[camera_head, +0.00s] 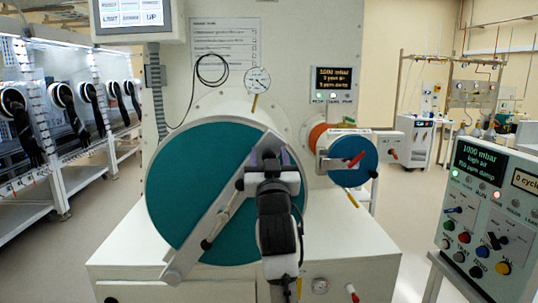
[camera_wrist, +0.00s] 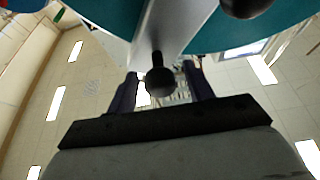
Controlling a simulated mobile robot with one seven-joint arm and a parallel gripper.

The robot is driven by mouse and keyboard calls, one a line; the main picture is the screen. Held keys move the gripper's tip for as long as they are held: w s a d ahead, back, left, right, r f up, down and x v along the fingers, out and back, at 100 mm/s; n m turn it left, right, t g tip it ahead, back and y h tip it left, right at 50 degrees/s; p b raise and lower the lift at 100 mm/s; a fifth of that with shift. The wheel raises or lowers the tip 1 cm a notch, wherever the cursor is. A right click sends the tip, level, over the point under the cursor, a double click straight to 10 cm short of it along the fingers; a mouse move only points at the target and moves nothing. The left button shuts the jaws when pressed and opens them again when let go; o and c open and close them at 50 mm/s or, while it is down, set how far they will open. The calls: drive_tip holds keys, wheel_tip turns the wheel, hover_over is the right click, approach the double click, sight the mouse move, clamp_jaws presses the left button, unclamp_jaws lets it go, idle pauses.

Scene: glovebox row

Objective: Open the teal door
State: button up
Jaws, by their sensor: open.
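The teal door (camera_head: 180,180) is a large round disc on the front of a white chamber and looks shut. A pale metal bar (camera_head: 205,228) crosses it diagonally, with a dark knob (camera_head: 206,244) near its lower end. My gripper (camera_head: 268,152) is in front of the door's upper right part, over the bar's upper end, and hides what lies behind it. In the wrist view, the bar (camera_wrist: 175,28) and teal face (camera_wrist: 235,35) are close ahead. A black ball handle (camera_wrist: 160,80) on a short stem shows between my open fingers; I cannot tell whether they touch it.
A smaller blue round door (camera_head: 350,172) with a red handle is to the right. A gauge (camera_head: 257,79) is above the teal door. A control panel (camera_head: 490,215) with buttons stands at the right front. Gloveboxes (camera_head: 60,110) line the left, with open floor before them.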

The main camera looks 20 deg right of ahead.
clamp_jaws()
idle(0.3)
